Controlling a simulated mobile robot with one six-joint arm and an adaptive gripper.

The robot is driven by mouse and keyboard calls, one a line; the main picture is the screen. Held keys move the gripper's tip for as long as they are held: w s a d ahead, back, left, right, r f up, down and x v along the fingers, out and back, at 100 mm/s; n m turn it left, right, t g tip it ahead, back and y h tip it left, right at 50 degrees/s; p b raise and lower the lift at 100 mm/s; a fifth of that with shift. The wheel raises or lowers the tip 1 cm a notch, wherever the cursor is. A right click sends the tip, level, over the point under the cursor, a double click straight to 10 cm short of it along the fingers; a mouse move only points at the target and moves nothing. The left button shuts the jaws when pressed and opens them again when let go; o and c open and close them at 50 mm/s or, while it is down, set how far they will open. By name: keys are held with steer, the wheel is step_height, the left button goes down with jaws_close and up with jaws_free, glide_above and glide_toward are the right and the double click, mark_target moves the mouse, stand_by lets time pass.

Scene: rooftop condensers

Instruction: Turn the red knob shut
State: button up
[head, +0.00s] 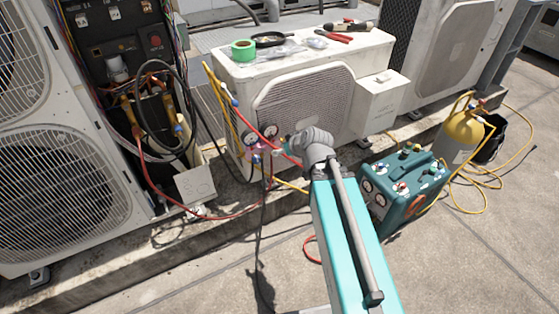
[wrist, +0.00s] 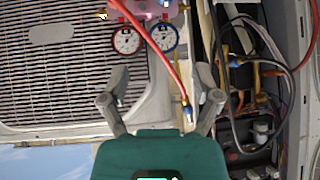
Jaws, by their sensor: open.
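The gauge manifold (head: 259,148) hangs at the front left corner of the middle condenser. In the wrist view its pinkish body (wrist: 148,9) is cut by the top edge, with a red-rimmed gauge (wrist: 126,40) and a blue-rimmed gauge (wrist: 163,38) below it. In the head view my wrist covers most of the gripper, just right of the manifold. A red hose (wrist: 160,48) crosses the space between the fingers.
The middle condenser (head: 235,85) has tools and green tape (head: 243,50) on top. A teal machine (head: 405,192) with small knobs and a yellow cylinder (head: 464,130) stand at right. An open electrical panel (head: 125,50) and hanging hoses crowd the left.

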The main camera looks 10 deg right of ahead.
mark_target(276, 149)
steer(key=w+d+f+t+b, duration=0.2)
steer(key=f+b, duration=0.3)
steer(key=b, duration=0.2)
steer(key=w+d+f+t+b, duration=0.2)
steer(key=f+t+b, duration=0.1)
steer(key=f+b, duration=0.3)
steer(key=shift+w+b, duration=0.25)
steer(key=shift+b, duration=0.95)
steer(key=shift+w+d, duration=0.1)
steer(key=b+x, duration=0.2)
steer(key=x, duration=0.4)
steer(key=b+x, duration=0.3)
steer(key=x, duration=0.4)
steer(key=shift+w+d+f, duration=0.15)
steer(key=shift+w+f, duration=0.15)
steer(key=c, duration=1.1)
steer(key=shift+d, duration=0.2)
jaws_close()
steer(key=shift+a, duration=0.1)
